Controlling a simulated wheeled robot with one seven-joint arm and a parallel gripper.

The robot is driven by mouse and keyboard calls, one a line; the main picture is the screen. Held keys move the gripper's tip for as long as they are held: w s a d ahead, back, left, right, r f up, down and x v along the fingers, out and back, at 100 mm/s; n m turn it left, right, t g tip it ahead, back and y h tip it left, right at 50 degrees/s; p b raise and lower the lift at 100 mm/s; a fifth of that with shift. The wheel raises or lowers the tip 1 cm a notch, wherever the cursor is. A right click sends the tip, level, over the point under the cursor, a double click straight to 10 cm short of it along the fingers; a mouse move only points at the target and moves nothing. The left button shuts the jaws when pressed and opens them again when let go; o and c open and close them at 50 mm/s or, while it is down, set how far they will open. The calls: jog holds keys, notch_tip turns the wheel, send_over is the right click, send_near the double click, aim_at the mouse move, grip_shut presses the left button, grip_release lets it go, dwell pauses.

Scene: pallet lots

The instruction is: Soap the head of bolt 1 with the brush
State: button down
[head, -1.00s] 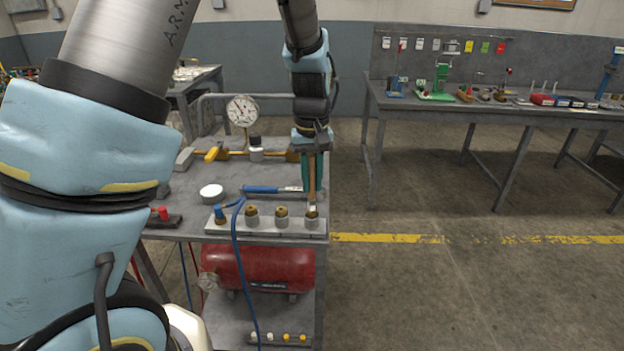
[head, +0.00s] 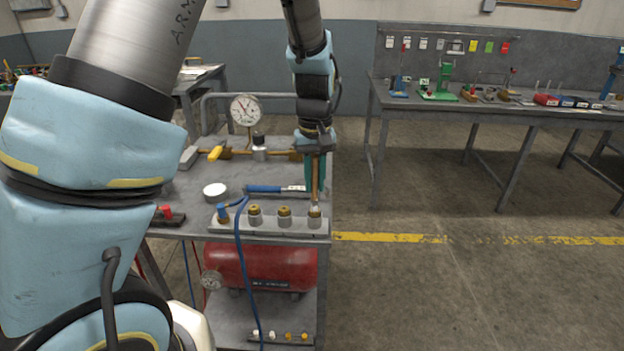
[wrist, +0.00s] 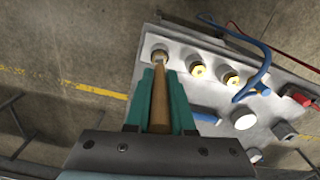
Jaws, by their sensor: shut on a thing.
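My gripper (head: 316,170) is shut on a brush with a wooden handle (wrist: 160,100) between its green fingers. The brush points down, its pale tip (wrist: 158,61) at the right-hand fitting (head: 314,222) of a pale block (head: 234,228) on the grey bench. That fitting also shows in the wrist view (wrist: 154,44). The tip seems to be at or just over its top; I cannot tell whether it touches. I see no label telling which is bolt 1.
A round white dish (head: 215,191) and a blue-handled tool (head: 264,189) lie behind the block. A dial gauge (head: 245,109) and brass pipework stand farther back. A blue hose (head: 239,250) hangs over the front edge. Floor right of the bench is clear.

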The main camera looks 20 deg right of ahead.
jog(key=shift+s+d, duration=0.1)
jog(key=shift+s+d+p, duration=0.15)
jog(key=shift+d+p, duration=0.15)
jog(key=shift+d, duration=0.05)
jog(key=shift+a, duration=0.1)
dwell(0.4)
jog(key=shift+w+a+r, duration=0.1)
jog(key=shift+w+a, duration=0.15)
jog(key=shift+a, duration=0.1)
jog(key=shift+a, duration=0.15)
jog(key=shift+w+a, duration=0.15)
jog(key=shift+a, duration=0.05)
jog(key=shift+d, duration=0.1)
dwell(0.3)
jog(key=shift+s+d+p, duration=0.2)
jog(key=shift+d+p, duration=0.1)
